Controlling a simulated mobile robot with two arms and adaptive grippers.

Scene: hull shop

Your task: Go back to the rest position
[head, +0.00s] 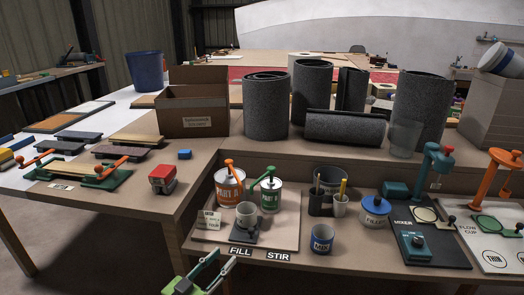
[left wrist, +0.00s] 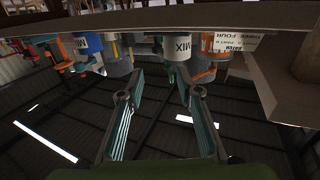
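My left gripper (head: 221,260) is low in the head view, in front of the workbench's near edge. Its green and grey fingers are apart and hold nothing. In the left wrist view the same gripper (left wrist: 160,80) shows two spread fingers with empty space between them. My right gripper is in neither view.
Grey rolls (head: 266,105) stand behind. Floor is free at lower left.

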